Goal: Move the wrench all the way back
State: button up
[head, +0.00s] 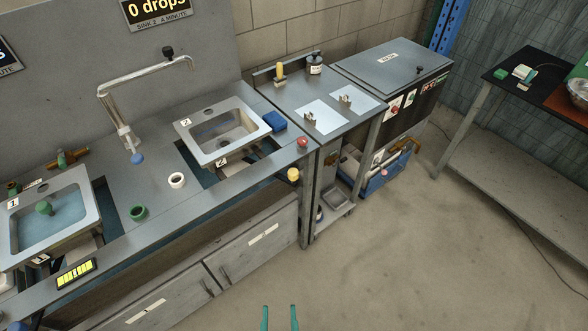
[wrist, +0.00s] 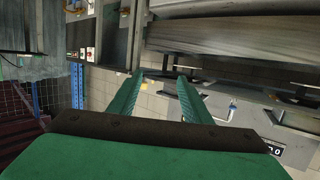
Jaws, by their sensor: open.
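My gripper (head: 280,314) is at the bottom edge of the head view, over bare floor, with its two green fingers apart. In the wrist view my gripper (wrist: 162,80) is open and nothing is between the fingers. I cannot make out a wrench for certain in either view. A brown-and-green fitting (head: 70,157) lies on the counter behind the left sink (head: 96,212). A brownish tool-like thing (head: 403,147) shows at the blue crate (head: 375,186) under the grey cabinet, too small to identify. My gripper is well apart from both.
A side bench (head: 345,128) carries two pale plates. A black-topped table (head: 505,80) stands right. The floor between is clear.

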jog(key=a+r+x, duration=0.1)
jog(key=x, duration=0.8)
jog(key=m+t+h, duration=0.2)
jog(key=m+h, duration=0.2)
jog(key=h, duration=0.2)
send_near(292, 178)
jog(key=w, duration=0.1)
jog(key=x, duration=1)
jog(key=shift+w+d+r, duration=0.1)
jog(key=shift+w+d, duration=0.15)
jog(key=shift+w, duration=0.05)
grip_shut()
